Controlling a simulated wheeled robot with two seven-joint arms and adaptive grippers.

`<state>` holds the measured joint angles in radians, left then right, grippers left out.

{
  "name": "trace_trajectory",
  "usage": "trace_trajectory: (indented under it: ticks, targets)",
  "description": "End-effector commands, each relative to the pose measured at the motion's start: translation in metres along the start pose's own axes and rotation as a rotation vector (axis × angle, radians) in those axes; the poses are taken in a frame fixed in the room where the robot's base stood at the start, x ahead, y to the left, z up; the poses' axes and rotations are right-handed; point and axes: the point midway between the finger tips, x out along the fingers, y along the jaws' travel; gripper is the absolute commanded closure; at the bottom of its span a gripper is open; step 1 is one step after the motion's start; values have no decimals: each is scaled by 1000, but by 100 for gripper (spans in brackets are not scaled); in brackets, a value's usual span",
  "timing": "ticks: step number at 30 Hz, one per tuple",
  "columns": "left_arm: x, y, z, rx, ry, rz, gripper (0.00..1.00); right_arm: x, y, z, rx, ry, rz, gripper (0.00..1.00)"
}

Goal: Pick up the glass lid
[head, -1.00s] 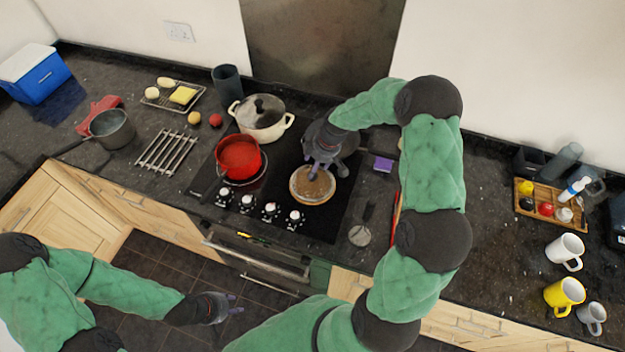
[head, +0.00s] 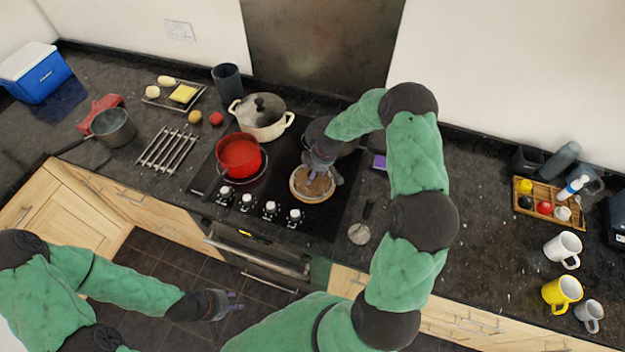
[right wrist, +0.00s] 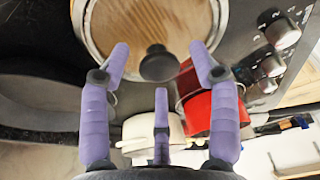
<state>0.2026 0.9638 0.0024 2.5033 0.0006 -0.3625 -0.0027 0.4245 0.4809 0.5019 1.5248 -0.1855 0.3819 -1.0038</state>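The glass lid (head: 300,197) is a round disc with a tan rim on the front right of the black hob, partly hidden by my right gripper (head: 318,170). In the right wrist view the lid (right wrist: 125,28) fills the top, with its dark round knob (right wrist: 158,66) near the lower edge. My right gripper (right wrist: 159,58) is open, its purple fingers spread to either side of the knob, with no visible grip on it. My left gripper (head: 228,303) is empty and seems open, low in front of the drawers.
A red pot (head: 240,157) stands left of the lid, and a cream pot (head: 260,124) with a lid stands behind. A dark pan (head: 345,143) sits behind my right gripper. Knobs (head: 270,208) line the hob's front. A strainer (head: 359,233) lies to the right.

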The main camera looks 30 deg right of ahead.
Motion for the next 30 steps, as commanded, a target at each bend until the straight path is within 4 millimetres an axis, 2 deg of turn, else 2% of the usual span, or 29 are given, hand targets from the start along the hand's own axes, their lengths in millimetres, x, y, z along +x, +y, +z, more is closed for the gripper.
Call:
trace_trajectory:
  ticks: [1, 5, 6, 20, 26, 30]
  targets:
    - [0, 0, 0, 0, 0, 0, 60, 0, 0, 0, 0, 0, 0, 60]
    - [0, 0, 0, 0, 0, 0, 60, 0, 0, 0, 0, 0, 0, 96]
    - [0, 0, 0, 0, 0, 0, 60, 0, 0, 0, 0, 0, 0, 100]
    - [2, -1, 0, 0, 0, 0, 60, -7, 1, -2, 0, 1, 2, 100]
    - [8, -3, 0, 0, 0, 0, 60, -32, 2, -10, -1, 4, 6, 100]
    - [8, -3, 0, 0, 0, 0, 60, -52, -14, -6, -1, 2, 2, 100]
